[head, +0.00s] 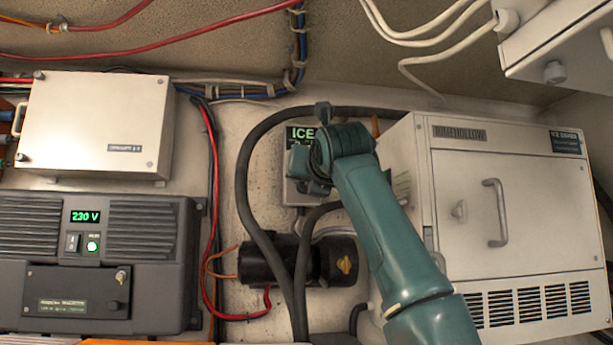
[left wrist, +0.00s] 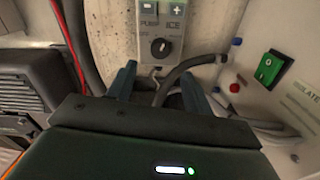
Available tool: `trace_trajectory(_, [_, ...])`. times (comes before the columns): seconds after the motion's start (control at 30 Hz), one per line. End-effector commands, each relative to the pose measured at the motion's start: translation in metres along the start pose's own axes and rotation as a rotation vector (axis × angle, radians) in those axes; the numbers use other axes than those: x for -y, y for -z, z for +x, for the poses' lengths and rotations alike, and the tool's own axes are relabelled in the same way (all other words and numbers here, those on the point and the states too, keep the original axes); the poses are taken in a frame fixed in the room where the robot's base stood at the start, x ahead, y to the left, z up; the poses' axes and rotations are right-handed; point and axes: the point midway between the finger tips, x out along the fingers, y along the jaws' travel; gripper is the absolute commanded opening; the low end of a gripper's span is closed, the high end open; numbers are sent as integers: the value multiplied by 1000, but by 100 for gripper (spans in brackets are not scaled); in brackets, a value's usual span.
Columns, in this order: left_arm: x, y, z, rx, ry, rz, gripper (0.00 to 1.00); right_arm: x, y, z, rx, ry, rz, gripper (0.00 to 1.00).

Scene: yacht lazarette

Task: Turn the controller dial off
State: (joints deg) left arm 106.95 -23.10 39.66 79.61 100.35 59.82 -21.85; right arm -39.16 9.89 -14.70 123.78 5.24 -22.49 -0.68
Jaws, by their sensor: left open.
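The controller (head: 297,190) is a grey box on the back wall with a green "ICE" display, partly hidden behind my arm in the head view. In the left wrist view the controller (left wrist: 172,15) shows plus and minus buttons above "PUMP" and "ICE" labels. Its round black dial (left wrist: 161,48) with a pale mark sits below them. My left gripper (left wrist: 157,78) is open and empty, its two fingers apart below the dial in the picture and not closed on it. In the head view my wrist hides the dial and the fingertips. My right gripper is in neither view.
A white ice-maker cabinet (head: 465,205) stands right of the controller. A green rocker switch (left wrist: 269,68) is on a pale panel at right. A thick black hose (head: 246,185) loops around the controller's left. A black pump (head: 262,262) lies below; a charger (head: 95,255) is at left.

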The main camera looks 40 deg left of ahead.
Motion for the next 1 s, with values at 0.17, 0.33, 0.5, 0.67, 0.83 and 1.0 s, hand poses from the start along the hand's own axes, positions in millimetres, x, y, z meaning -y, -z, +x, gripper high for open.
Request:
trace_trajectory(0.17, [-1,-6,35,-3,1,-1,51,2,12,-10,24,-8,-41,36])
trace_trajectory(0.33, [-1,-4,57,-1,0,0,51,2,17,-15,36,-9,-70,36])
trace_trajectory(0.5, [-1,-2,69,1,-1,1,51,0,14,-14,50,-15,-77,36])
trace_trajectory(0.67, [0,0,70,1,-1,1,51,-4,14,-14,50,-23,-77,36])
trace_trajectory(0.83, [0,0,70,1,-1,0,48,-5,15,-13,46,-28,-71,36])
trace_trajectory(1.0, [0,0,70,1,-1,0,34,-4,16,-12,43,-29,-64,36])
